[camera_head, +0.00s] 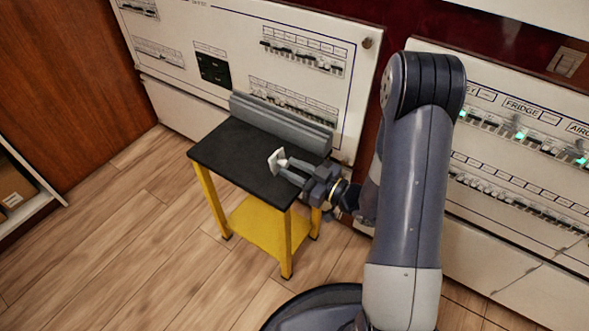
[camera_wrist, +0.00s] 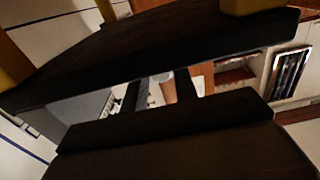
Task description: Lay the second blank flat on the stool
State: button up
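The stool (camera_head: 232,150) has a flat black top and yellow legs. A small white piece, which looks like a blank (camera_head: 276,161), shows at my fingertips over the stool top, and it appears tilted. I cannot tell whether it touches the top. My gripper (camera_head: 287,167) reaches in from the right, low over the stool's right part, with its two fingers a little apart. I cannot tell whether they grip the white piece. The wrist view is dark and shows no clear blank. No other blank stands out.
A long grey ridged piece (camera_head: 280,124) lies along the stool's back edge. Behind it are white breaker panels (camera_head: 215,30) with rows of switches. The stool's lower yellow shelf (camera_head: 262,226) is bare. Wooden floor (camera_head: 120,250) is free at the left. A shelf with a box (camera_head: 12,188) stands far left.

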jog(key=shift+o, duration=1.1)
jog(key=shift+r, duration=0.1)
jog(key=shift+r+p, duration=0.2)
jog(key=shift+p, duration=0.1)
jog(key=p+v, duration=0.1)
jog(key=v, duration=1.1)
jog(key=shift+p, duration=0.4)
jog(key=shift+f, duration=0.1)
jog(key=shift+c, duration=0.4)
